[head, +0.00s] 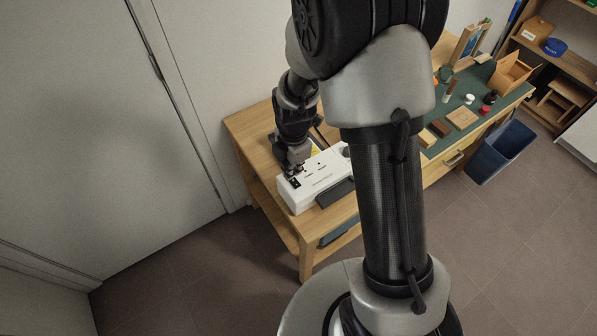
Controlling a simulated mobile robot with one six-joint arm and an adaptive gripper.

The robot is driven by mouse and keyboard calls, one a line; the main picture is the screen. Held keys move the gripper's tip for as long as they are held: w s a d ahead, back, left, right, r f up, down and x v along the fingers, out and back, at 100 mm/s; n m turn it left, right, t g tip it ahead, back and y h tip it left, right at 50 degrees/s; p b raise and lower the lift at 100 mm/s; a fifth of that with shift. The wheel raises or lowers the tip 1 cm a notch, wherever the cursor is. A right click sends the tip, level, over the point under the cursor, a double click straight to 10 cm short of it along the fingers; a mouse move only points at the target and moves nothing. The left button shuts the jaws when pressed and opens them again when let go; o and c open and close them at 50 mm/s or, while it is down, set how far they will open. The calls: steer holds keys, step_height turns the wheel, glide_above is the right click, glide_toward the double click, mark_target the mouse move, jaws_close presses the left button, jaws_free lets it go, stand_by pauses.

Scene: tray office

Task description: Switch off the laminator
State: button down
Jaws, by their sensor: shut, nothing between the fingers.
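The laminator (322,182) is a long white machine with a dark slot and tray along its front. It sits on the left part of the wooden table. A small black switch panel (294,184) shows at its left end. My gripper (293,172) is shut and empty. It points down at the laminator's left end, right over or beside the panel. I cannot tell whether it touches the switch. The switch's own position is too small to read. My arm hides the right end of the laminator.
A green mat (459,115) on the table's right part holds wooden blocks (462,118) and small jars. A blue bin (502,152) stands on the floor by the table. A wooden shelf (560,62) is at the far right. The floor at the left is clear.

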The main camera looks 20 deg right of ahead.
step_height(320, 180, up, 9)
steer(key=w+p, duration=0.1)
steer(key=p, duration=0.1)
steer(key=shift+a+f, duration=0.2)
steer(key=shift+a, duration=0.1)
steer(key=s+d+r+m+t, duration=0.1)
steer(key=s+r+m, duration=0.35)
steer(key=r, duration=0.25)
steer(key=s+d+r+m+t, duration=0.1)
steer(key=s+r+m, duration=0.35)
steer(key=r, duration=0.25)
steer(key=s+r+m+t, duration=0.1)
steer(key=s+r+m, duration=0.2)
steer(key=s+m, duration=0.3)
steer(key=s+d+r+m+t, duration=0.1)
steer(key=s+r+m, duration=0.2)
steer(key=s+m, duration=0.3)
steer(key=shift+s+m, duration=0.3)
steer(key=shift+s, duration=0.05)
